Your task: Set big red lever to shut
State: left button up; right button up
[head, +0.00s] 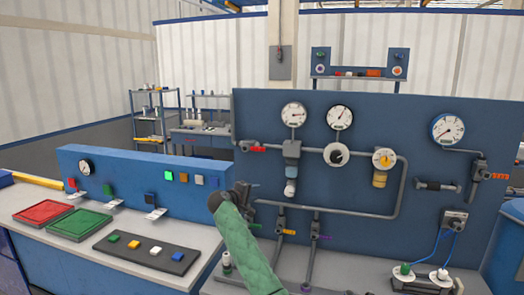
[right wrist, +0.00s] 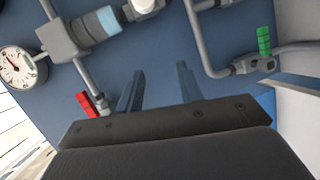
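The red lever (head: 257,149) sits on a grey valve at the upper left of the blue pipe panel (head: 420,115). It lies roughly level, along the short pipe. In the right wrist view the red lever (right wrist: 87,103) is left of my fingers, apart from them. My right gripper (head: 245,190) is below the lever in the head view, in front of the panel's left edge. In the right wrist view my right gripper (right wrist: 158,85) has its two fingers apart with nothing between them. My left gripper is not in view.
A green lever (right wrist: 264,40) is on a pipe to the right in the wrist view. Gauges (head: 293,114) and a filter (head: 291,170) stand out from the panel. A bench with trays (head: 80,224) is at left.

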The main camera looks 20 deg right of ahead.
aim_at(258, 149)
jog(key=w+r+h, duration=0.1)
jog(key=r, duration=0.4)
jog(key=w+r, duration=0.2)
jog(key=r, duration=0.3)
jog(key=w+r+h, duration=0.1)
jog(key=w+r, duration=0.1)
jog(key=r, duration=0.3)
jog(key=shift+w+h, duration=0.2)
jog(key=shift+h, duration=0.1)
jog(key=shift+w+d+r+p, duration=0.2)
jog(key=shift+w+d+p, duration=0.05)
jog(key=shift+d+p, duration=0.1)
jog(key=p+x, duration=0.2)
jog(key=x, duration=0.2)
jog(key=shift+w+d, duration=0.2)
jog(key=shift+p+x, duration=0.5)
jog(key=shift+x, duration=0.3)
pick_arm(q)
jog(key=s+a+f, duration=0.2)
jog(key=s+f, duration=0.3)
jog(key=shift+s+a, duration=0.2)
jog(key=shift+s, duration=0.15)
pick_arm(e)
jog(key=shift+w+d+f, duration=0.1)
jog(key=shift+w+d, duration=0.1)
jog(key=shift+d, duration=0.2)
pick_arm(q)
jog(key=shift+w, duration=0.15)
pick_arm(e)
grip_shut()
